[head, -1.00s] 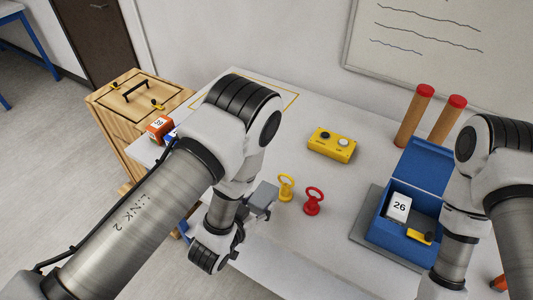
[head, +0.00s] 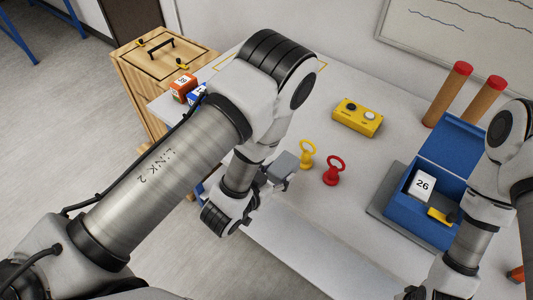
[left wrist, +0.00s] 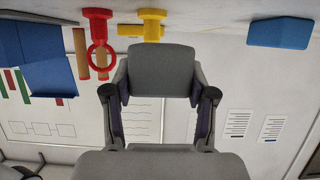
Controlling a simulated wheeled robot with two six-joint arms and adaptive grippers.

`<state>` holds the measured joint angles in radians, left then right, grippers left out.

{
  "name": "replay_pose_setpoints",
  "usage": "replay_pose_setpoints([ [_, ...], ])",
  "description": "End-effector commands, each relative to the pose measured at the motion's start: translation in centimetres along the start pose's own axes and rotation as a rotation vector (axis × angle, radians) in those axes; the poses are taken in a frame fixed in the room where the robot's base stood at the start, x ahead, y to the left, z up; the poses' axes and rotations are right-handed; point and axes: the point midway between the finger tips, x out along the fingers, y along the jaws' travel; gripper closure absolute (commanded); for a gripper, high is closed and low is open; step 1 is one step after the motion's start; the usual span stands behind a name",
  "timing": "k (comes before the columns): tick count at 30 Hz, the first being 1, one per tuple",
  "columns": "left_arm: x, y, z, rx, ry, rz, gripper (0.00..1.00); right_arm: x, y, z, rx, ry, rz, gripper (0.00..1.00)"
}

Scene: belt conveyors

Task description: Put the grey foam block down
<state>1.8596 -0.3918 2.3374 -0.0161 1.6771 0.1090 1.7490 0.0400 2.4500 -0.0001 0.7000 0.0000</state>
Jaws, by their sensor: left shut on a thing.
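The grey foam block (head: 284,164) is between the fingers of my left gripper (head: 277,177), at the near edge of the white table (head: 315,222). In the left wrist view the block (left wrist: 160,72) fills the space between the two fingers, and my left gripper (left wrist: 160,95) is shut on it. It appears beside the yellow ring stand (head: 308,155), with the red ring stand (head: 334,171) further right. Whether the block touches the table cannot be told. My right arm comes in at the right, its gripper out of view.
A blue open box (head: 403,212) with a white card marked 26 stands at right. A yellow button box (head: 358,117) and two red-topped cylinders (head: 449,93) are behind. The table's middle is fairly clear.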

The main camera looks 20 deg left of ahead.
Motion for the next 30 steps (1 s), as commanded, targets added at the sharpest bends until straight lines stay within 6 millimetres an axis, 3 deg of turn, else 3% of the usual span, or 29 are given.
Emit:
replay_pose_setpoints([
  [1, 0.8, -0.4, 1.3, 0.003, 0.003, -0.002, 0.67, 3.0, 0.0, 0.0, 0.0, 0.0, 0.0, 0.6],
  [13, 2.4, -2.4, 0.6, 0.001, 0.004, -0.002, 0.67, 12.2, 0.1, -0.1, 0.0, 0.001, 0.0, 0.6],
  [21, 5.9, -7.5, -1.5, -0.008, 0.003, -0.005, 0.67, 11.8, 0.1, -0.1, 0.0, 0.002, 0.0, 0.6],
  [30, 8.7, -11.0, -2.2, -0.004, 0.002, -0.004, 0.67, 11.8, 0.1, -0.1, 0.0, 0.001, 0.0, 0.6],
])
